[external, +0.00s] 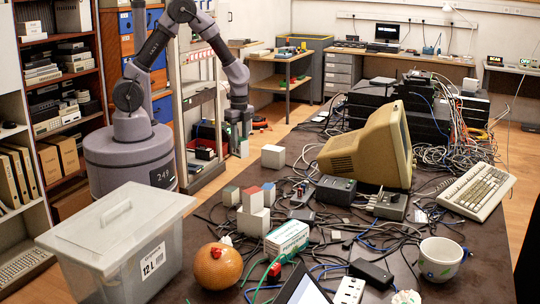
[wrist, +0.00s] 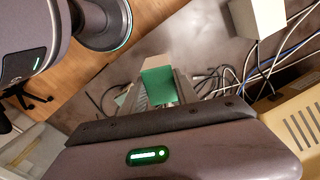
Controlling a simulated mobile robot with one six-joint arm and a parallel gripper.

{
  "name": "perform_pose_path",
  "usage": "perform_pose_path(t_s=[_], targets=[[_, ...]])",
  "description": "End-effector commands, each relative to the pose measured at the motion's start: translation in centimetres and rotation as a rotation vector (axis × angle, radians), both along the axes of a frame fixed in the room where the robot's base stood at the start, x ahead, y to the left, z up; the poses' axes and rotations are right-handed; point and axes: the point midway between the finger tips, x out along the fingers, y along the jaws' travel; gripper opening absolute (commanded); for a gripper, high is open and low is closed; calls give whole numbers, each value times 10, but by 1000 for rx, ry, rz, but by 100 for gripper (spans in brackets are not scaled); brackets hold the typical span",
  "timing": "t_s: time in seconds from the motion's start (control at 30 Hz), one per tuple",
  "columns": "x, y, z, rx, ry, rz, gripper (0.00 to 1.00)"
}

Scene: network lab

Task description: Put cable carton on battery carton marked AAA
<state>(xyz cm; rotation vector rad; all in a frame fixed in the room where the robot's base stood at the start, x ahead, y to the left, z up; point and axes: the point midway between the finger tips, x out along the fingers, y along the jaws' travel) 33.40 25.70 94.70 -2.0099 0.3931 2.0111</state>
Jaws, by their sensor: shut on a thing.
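My gripper (external: 240,130) hangs at the end of the arm beyond the left edge of the dark table. In the wrist view my gripper (wrist: 155,95) is shut on a small carton with a green face (wrist: 158,86), which I take for the cable carton. In the external view the held carton is small and partly hidden by the fingers. Small cartons with a green top (external: 231,194), a red top (external: 252,199) and a blue top (external: 269,193) stand on the table, the red-topped one on a white carton (external: 253,221). I cannot read AAA on any.
A plain white box (external: 273,156) stands near the table's left edge; it also shows in the wrist view (wrist: 258,16). A white-and-green labelled box (external: 287,238), a lidded bin (external: 120,240), an orange ball (external: 218,266), a beige monitor (external: 365,150) and many cables crowd the table.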

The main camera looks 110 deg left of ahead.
Motion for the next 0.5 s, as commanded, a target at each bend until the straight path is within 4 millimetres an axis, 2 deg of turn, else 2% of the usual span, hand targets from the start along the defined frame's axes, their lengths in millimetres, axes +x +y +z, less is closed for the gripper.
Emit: perform_pose_path(t_s=[0.03,0.1,0.2,0.3,0.4,0.5], targets=[[-17,26,5,-1,0,90,0],[-39,55,7,0,0,196,0],[-64,83,9,0,0,306,0],[-80,98,9,0,2,366,0],[-80,111,7,1,0,389,0],[-63,135,3,3,-2,389,0]])
